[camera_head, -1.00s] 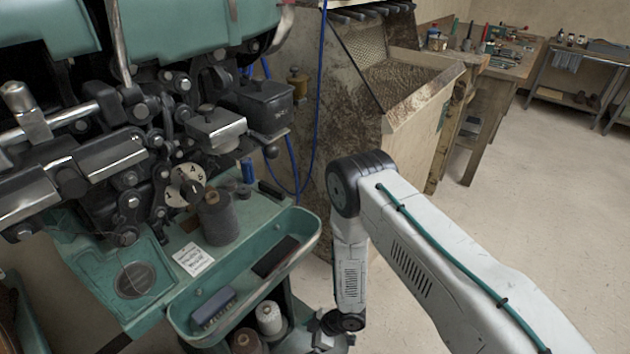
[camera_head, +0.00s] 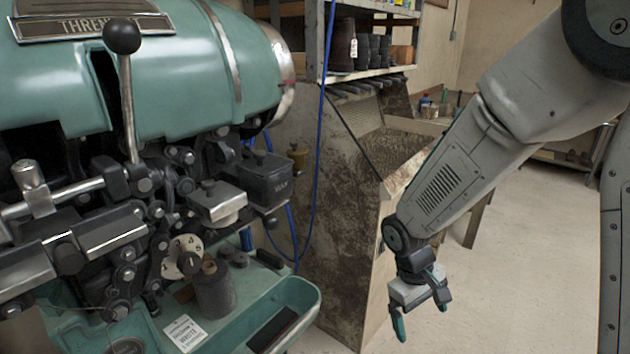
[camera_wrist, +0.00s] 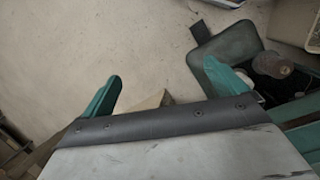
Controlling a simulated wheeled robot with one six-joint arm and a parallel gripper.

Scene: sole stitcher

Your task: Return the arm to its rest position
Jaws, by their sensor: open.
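My gripper (camera_head: 420,318) hangs at the end of my arm in the head view, right of the green stitching machine (camera_head: 190,70) and in front of the brown-stained wooden bin. Its teal fingers point down and are spread apart, with nothing between them. In the wrist view my gripper (camera_wrist: 160,88) also shows its teal fingers apart, with bare floor beyond. My arm is raised and bent, its forearm slanting down to the left from the upper right. The gripper touches nothing that I can see.
The machine's green tray (camera_head: 300,320) juts out left of my gripper. A blue cable (camera_head: 318,150) hangs beside the machine. Pale floor (camera_head: 515,270) is clear to the right.

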